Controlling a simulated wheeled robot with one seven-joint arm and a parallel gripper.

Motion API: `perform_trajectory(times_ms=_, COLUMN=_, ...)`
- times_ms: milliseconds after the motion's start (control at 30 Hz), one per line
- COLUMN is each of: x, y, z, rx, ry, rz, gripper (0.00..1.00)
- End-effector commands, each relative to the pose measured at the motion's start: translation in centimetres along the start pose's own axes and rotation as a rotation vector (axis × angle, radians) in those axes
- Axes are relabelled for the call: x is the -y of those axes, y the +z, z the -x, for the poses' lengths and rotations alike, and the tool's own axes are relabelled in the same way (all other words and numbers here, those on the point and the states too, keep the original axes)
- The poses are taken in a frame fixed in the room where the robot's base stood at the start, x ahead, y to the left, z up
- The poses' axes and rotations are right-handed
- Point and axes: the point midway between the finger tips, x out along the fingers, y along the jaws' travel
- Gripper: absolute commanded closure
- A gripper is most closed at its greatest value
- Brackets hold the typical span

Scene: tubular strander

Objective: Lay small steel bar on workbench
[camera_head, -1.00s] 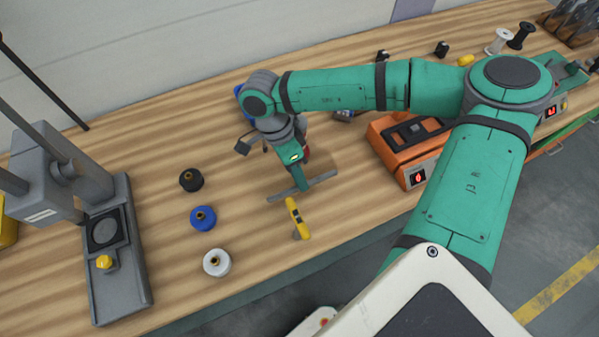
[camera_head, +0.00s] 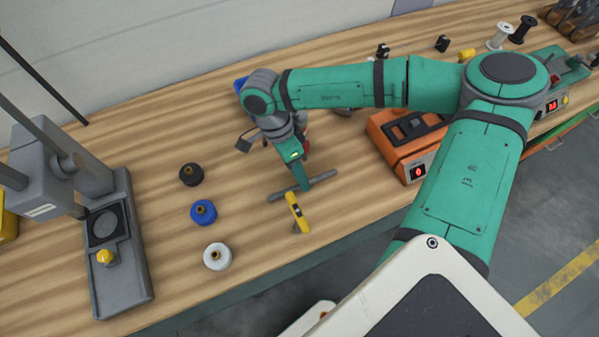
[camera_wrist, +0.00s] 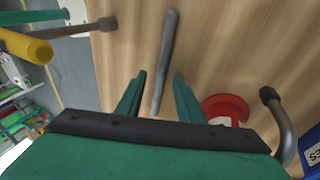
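The small steel bar (camera_head: 325,179) is a plain grey rod lying on the wooden workbench (camera_head: 130,155) under my gripper (camera_head: 303,186). In the wrist view the bar (camera_wrist: 168,45) runs lengthwise between the two green fingers of my gripper (camera_wrist: 161,76). The fingers stand apart, with a visible gap on each side of the bar, so my gripper is open around it. In the head view the arm and gripper hide the middle of the bar.
A yellow-handled tool (camera_head: 297,212) is close in front of the bar. An orange device (camera_head: 400,160) stands right.

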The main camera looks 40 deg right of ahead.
Motion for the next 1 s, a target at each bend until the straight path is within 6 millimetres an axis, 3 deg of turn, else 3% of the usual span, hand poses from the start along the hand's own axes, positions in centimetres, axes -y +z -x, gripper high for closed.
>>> perform_trajectory(times_ms=167, x=0.0, y=-0.1, z=1.0, rx=-0.001, ry=-0.001, rz=0.000, gripper=0.66)
perform_trajectory(times_ms=633, x=0.1, y=-0.1, z=9.0, rx=-0.001, ry=-0.002, rz=-0.002, gripper=0.66)
perform_trajectory(times_ms=800, x=0.0, y=0.0, z=10.5, rx=-0.001, ry=-0.001, rz=0.000, gripper=0.66)
perform_trajectory(times_ms=1000, x=0.0, y=0.0, z=10.8, rx=0.000, ry=0.000, rz=0.001, gripper=0.66)
